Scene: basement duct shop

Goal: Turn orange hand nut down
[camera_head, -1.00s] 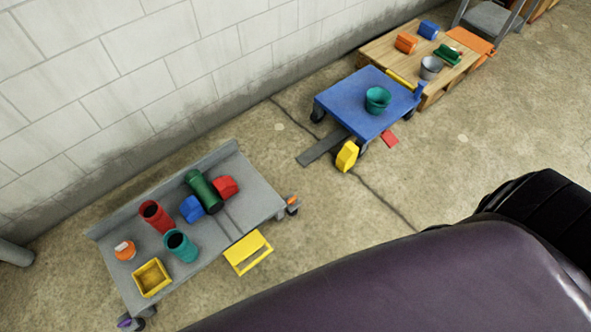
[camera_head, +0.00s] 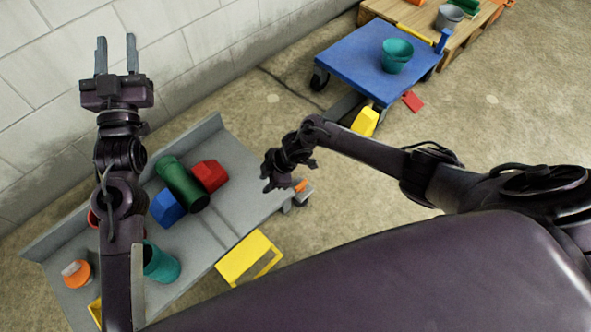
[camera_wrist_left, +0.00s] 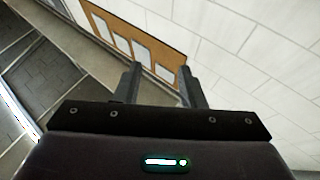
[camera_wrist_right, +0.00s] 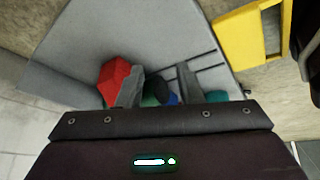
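A round orange piece with a pale top (camera_head: 77,273) sits at the left end of the grey cart (camera_head: 240,190). A smaller orange piece (camera_head: 301,186) shows at the cart's right corner, close to my right gripper in the picture. I cannot tell which is the hand nut. My left gripper (camera_head: 116,52) is raised in front of the wall, open and empty; its parted fingers show in the left wrist view (camera_wrist_left: 160,85). My right gripper (camera_head: 278,185) points down over the cart's right end; in the right wrist view (camera_wrist_right: 158,85) its fingers are apart and empty.
The cart carries a green cylinder (camera_head: 181,184), a red block (camera_head: 210,175), a blue block (camera_head: 167,208) and a teal cup (camera_head: 160,263). A yellow frame (camera_head: 249,258) is at its front edge. A blue cart (camera_head: 350,60) stands behind. My left arm hides part of the load.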

